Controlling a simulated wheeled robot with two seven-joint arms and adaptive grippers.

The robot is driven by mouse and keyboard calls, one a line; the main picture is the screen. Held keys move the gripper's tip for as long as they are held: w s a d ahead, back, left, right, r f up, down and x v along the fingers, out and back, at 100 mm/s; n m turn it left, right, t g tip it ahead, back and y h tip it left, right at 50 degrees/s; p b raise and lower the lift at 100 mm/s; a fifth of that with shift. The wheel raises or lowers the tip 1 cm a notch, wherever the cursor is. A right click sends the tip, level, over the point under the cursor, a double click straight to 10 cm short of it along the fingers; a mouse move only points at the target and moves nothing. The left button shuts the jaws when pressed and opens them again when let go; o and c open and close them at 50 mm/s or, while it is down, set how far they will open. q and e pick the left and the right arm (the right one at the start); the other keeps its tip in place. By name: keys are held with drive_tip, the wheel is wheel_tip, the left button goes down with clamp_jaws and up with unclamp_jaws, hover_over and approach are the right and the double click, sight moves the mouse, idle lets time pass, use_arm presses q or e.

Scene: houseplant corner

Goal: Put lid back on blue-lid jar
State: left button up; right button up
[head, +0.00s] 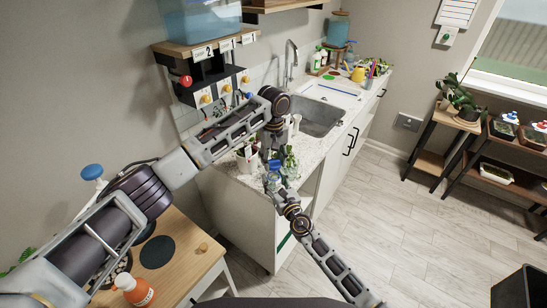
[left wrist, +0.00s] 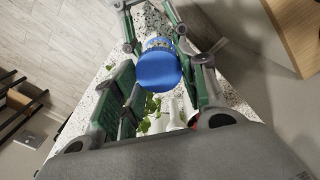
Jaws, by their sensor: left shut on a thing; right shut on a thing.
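A blue lid (head: 275,164) is at the counter's near edge in the head view, between the fingers of my left gripper (head: 272,154), which is shut on it. The lid's round blue face also shows in the left wrist view (left wrist: 158,71). My right gripper (head: 283,192) is shut on the jar from below right. I cannot tell whether lid and jar touch; the fingers hide part of both.
The speckled counter (head: 225,168) holds a white cup (head: 247,160) and a leafy plant (head: 290,163) close to the grippers. A sink (head: 318,118) lies behind. A wooden table (head: 190,262) with dark round pads is at lower left.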

sight(274, 182)
use_arm(q)
drive_tip(key=shift+f, duration=0.7)
drive_tip(key=shift+f, duration=0.1)
drive_tip(key=shift+f, duration=0.75)
drive_tip(key=shift+f, duration=0.6)
idle(0.9)
